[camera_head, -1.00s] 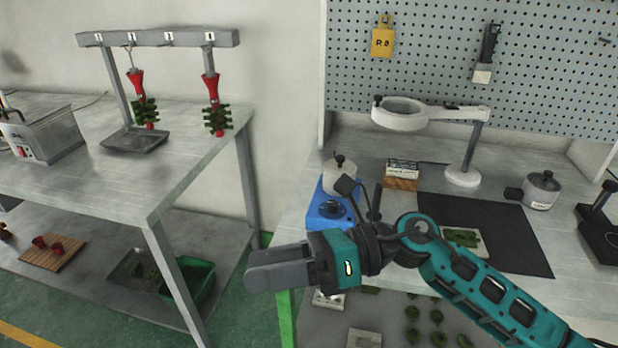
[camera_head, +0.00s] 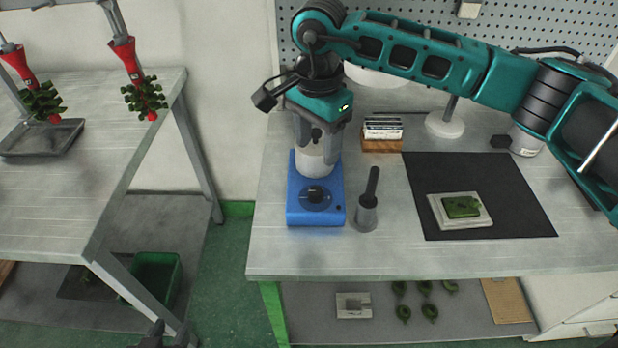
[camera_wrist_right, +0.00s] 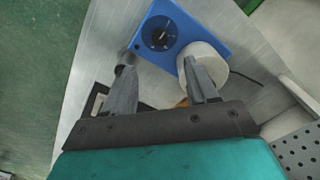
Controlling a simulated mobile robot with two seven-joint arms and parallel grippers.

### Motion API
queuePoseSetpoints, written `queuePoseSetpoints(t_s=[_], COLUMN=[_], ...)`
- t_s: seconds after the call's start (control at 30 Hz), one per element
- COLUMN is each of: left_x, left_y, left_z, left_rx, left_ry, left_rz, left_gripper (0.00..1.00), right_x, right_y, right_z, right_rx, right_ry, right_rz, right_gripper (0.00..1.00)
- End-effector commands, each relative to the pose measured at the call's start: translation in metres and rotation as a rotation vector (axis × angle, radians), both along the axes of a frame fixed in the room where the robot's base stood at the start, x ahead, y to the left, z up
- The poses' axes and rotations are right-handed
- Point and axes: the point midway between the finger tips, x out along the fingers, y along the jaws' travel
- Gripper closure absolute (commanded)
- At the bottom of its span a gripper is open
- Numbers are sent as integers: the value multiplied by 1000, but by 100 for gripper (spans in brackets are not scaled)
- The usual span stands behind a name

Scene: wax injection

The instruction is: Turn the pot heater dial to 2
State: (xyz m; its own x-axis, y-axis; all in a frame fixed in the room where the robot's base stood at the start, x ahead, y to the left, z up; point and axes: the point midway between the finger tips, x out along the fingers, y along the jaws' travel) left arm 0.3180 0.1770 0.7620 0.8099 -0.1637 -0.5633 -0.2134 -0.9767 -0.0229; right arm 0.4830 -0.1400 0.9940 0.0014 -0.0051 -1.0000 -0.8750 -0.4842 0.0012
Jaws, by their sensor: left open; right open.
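The blue pot heater (camera_head: 334,213) stands on the right workbench, with its round black dial (camera_head: 316,195) on the near part of its top. The heater (camera_wrist_right: 216,34) and dial (camera_wrist_right: 160,35) also show in the right wrist view; the dial's setting is too small to read. A pale pot (camera_head: 315,163) with a dark lid knob sits on the heater behind the dial. My left gripper (camera_head: 165,334) is open, low at the bottom edge, far from the heater.
A grey tool with a black handle (camera_head: 368,205) stands just right of the heater. A small box on a wooden block (camera_head: 381,140) is behind it. A black mat (camera_head: 425,222) bears a plate with a green piece. The bench's front strip is clear.

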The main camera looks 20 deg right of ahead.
Motion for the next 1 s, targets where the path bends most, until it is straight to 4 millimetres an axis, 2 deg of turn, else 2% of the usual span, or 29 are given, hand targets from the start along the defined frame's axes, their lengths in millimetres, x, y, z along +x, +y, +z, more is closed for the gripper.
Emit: queuePoseSetpoints(t_s=[0.3,0.5,0.7,1.0], left_x=[-5,-5,-5,-4], left_y=[0,0,0,0], left_z=[1,3,3,4], left_rx=[0,0,0,0], left_ry=[11,11,11,8], left_rz=[0,0,1,0], left_gripper=[57,57,57,57], right_x=[-2,-1,-1,-1], right_y=[1,1,1,1], right_z=[-66,-98,-113,-114], right_rx=[3,4,4,5], right_ry=[5,5,2,2], right_rz=[1,-1,0,0], right_gripper=[42,42,42,43])
